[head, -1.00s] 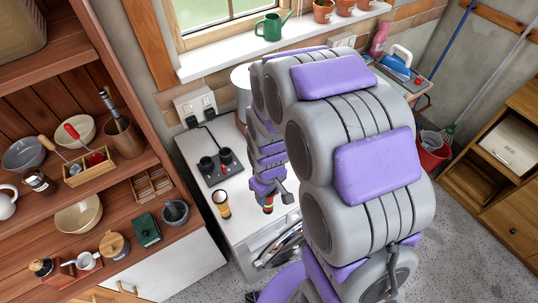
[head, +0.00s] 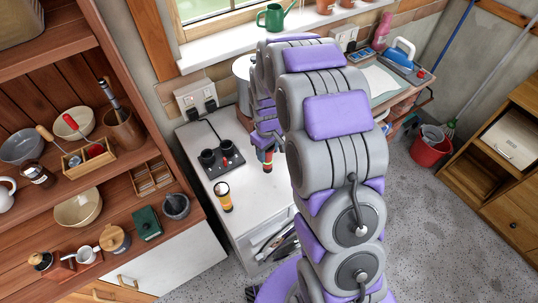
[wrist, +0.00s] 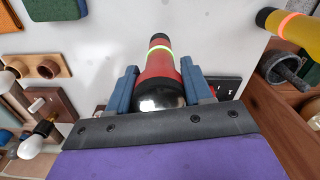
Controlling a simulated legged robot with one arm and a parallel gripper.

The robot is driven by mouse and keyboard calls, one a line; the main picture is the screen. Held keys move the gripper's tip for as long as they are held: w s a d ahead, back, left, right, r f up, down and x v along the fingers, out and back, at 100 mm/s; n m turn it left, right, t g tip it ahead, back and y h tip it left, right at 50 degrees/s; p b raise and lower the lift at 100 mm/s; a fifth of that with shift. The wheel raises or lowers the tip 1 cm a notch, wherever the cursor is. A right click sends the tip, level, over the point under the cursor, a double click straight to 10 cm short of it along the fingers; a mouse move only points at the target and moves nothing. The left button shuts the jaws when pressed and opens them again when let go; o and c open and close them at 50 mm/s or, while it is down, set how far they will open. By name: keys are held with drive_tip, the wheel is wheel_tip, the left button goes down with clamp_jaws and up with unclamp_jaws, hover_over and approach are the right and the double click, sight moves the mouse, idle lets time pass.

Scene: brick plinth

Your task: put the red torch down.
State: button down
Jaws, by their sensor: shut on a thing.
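The red torch (head: 268,159) is over the white worktop (head: 255,200) in the head view, under the end of my arm. My gripper (wrist: 158,72) is shut on it in the wrist view, with one blue finger on each side. There the red torch (wrist: 157,66) shows a red body, a pale yellow-green ring and a shiny round end near the palm. My arm hides most of my gripper in the head view. I cannot tell whether the torch touches the worktop.
A yellow and black torch (head: 224,196) stands on the worktop towards the front left. A black double-socketed block (head: 220,165) with a cable lies left of the red torch. A pale pot (head: 241,72) is behind. Bare worktop lies between the yellow torch and the red one.

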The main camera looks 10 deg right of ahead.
drive_tip(key=f, duration=0.1)
drive_tip(key=a+f, duration=0.1)
drive_tip(key=shift+a+f, duration=0.3)
drive_tip(key=shift+f, duration=0.1)
drive_tip(key=shift+d, duration=0.95)
drive_tip(key=c, duration=0.7)
unclamp_jaws()
drive_tip(key=shift+d, duration=0.25)
drive_tip(key=shift+o, duration=1.1)
drive_tip(key=shift+a, duration=1.05)
drive_tip(key=shift+d+r, duration=0.3)
drive_tip(key=shift+d, duration=0.25)
drive_tip(key=r, duration=0.3)
drive_tip(key=r+p, duration=0.1)
drive_tip(key=r, duration=0.7)
drive_tip(key=shift+a, duration=0.4)
drive_tip(key=shift+d+r, duration=0.3)
drive_tip(key=shift+d, duration=0.1)
drive_tip(key=shift+s+d+r, duration=0.15)
drive_tip(key=shift+s, duration=0.1)
drive_tip(key=s+r+m+g, duration=0.1)
drive_tip(key=s+r+m, duration=0.2)
drive_tip(key=s, duration=1.4)
drive_tip(key=s+r+m, duration=0.2)
drive_tip(key=s+r, duration=0.6)
drive_tip(key=s, duration=0.9)
drive_tip(key=shift+a+r+m+g, duration=0.2)
drive_tip(key=shift+a+m+g, duration=0.2)
drive_tip(key=shift+a, duration=0.05)
